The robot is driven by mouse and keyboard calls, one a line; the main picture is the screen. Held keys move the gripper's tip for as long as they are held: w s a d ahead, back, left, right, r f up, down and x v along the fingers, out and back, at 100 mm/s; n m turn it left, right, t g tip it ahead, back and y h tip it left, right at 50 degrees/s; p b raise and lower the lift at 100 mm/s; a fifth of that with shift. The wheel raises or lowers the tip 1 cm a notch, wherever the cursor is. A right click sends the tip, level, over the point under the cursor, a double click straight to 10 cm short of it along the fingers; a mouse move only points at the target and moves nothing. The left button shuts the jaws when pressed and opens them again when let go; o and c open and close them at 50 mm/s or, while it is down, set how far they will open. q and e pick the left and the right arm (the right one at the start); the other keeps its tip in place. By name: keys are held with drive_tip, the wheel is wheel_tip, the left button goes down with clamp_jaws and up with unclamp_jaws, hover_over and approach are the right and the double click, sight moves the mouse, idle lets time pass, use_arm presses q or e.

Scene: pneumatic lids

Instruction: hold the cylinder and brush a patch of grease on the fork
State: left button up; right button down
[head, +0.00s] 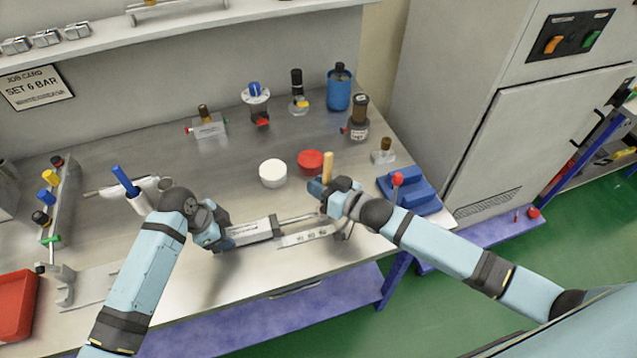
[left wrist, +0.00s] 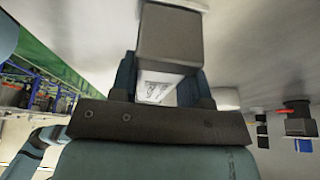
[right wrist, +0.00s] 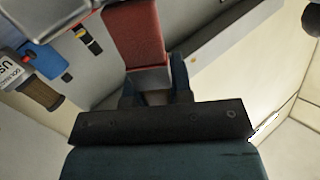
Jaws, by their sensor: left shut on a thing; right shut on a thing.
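My left gripper (head: 226,238) is shut on the cylinder (head: 256,231), a pale body with dark ends held roughly level over the front of the bench. The cylinder (left wrist: 172,40) also shows between the fingers in the left wrist view. Its thin rod (head: 296,219) points right, towards my right gripper (head: 326,192). The fork at the rod's far end is too small and partly hidden to make out. My right gripper is shut on the brush, with its wooden handle (head: 328,165) upright. The brush's reddish end (right wrist: 137,35) shows in the right wrist view; contact with the fork cannot be told.
A white tub (head: 272,173) and a red tub (head: 311,162) stand behind the grippers. A blue block (head: 408,190) lies at the right bench edge. Several bottles and valves stand at the back. A red tray (head: 16,305) is at the far left.

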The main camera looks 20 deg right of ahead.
drive_tip(key=shift+w, duration=0.1)
drive_tip(key=shift+w, duration=0.45)
drive_tip(key=shift+w, duration=0.15)
drive_tip(key=shift+s+f, duration=0.2)
drive_tip(key=shift+s, duration=0.05)
idle(0.4)
drive_tip(key=shift+s, duration=0.1)
drive_tip(key=shift+s, duration=0.4)
drive_tip(key=shift+w, duration=0.15)
